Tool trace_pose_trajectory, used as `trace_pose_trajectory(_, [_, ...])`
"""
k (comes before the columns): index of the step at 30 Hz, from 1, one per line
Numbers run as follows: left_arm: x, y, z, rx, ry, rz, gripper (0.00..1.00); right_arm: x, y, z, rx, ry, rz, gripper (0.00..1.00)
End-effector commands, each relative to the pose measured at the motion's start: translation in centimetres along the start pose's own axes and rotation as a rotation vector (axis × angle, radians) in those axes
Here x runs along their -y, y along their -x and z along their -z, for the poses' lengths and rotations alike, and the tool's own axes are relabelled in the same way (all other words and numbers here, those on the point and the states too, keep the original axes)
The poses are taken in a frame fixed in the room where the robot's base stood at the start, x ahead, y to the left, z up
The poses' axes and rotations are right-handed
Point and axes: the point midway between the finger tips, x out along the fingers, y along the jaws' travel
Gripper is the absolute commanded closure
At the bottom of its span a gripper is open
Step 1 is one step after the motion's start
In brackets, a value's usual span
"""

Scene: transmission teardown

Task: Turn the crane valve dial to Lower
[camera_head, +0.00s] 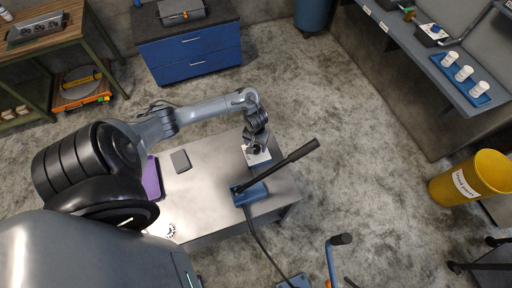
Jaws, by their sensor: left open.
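The crane valve dial is most likely the dark knob on a small white plate (258,158) on the grey table. The setting of the dial and any lettering are too small to read. My left gripper (256,144) is pointing down right over this plate, and its fingers hide much of the knob. The fingers are open; I cannot tell whether they touch the knob. My right gripper is not in view.
A blue pump base (250,194) with a long black lever (289,165) stands just in front of the plate, its handle slanting up right. A yellow bin (470,178) stands far right.

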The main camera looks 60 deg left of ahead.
Motion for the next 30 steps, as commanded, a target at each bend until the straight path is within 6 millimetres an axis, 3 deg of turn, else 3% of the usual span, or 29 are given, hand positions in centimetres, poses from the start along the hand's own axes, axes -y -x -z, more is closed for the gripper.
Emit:
trace_pose_trajectory(7, [0.0, -2.7, 0.0, 0.0, 0.0, 0.0, 0.3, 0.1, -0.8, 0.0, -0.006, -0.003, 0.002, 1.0])
trace_pose_trajectory(20, [0.0, -3.2, 0.1, -0.002, -0.001, 0.0, 0.32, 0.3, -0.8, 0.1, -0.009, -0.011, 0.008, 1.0])
trace_pose_trajectory(30, [0.0, -3.2, 0.0, -0.001, -0.001, 0.0, 0.84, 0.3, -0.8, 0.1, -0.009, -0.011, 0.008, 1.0])
